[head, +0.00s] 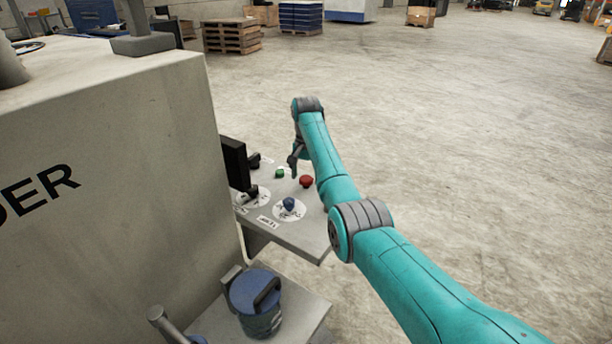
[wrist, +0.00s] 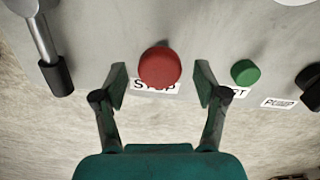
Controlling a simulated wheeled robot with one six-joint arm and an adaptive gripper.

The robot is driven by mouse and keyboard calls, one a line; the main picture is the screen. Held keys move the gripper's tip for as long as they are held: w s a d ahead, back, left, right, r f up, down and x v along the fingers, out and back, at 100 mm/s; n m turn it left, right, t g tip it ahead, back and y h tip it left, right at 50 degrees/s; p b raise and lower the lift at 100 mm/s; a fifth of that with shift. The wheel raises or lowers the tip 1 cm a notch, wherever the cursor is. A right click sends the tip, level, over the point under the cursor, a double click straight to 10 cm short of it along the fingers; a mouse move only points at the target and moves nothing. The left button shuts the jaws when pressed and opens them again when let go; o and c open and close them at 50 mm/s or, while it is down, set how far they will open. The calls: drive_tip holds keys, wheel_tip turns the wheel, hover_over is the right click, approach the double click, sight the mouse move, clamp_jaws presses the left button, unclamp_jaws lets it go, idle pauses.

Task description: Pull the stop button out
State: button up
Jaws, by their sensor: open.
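The red stop button (wrist: 159,67) is a round mushroom knob above a white label that reads "STOP" in the wrist view. In the head view the red button (head: 306,181) sits on the grey control panel (head: 300,234), near its right edge. My gripper (wrist: 160,80) is open, with one dark finger on each side of the red button. Gaps show between the fingers and the button. In the head view my gripper (head: 293,163) is partly hidden by my teal arm. Whether the button is pressed in or out I cannot tell.
A green button (wrist: 245,72) is close to the right finger. A black knob (wrist: 312,84) lies further right, and a lever with a black grip (wrist: 56,74) is at the left. A blue knob (head: 289,204) and a black screen (head: 235,163) also stand on the panel.

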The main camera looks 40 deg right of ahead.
sight(306, 178)
clamp_jaws()
drive_tip(key=shift+r, duration=0.85)
unclamp_jaws()
drive_tip(key=shift+r, duration=0.1)
wheel_tip(306, 178, up, 7)
drive_tip(key=shift+r, duration=0.15)
idle(0.4)
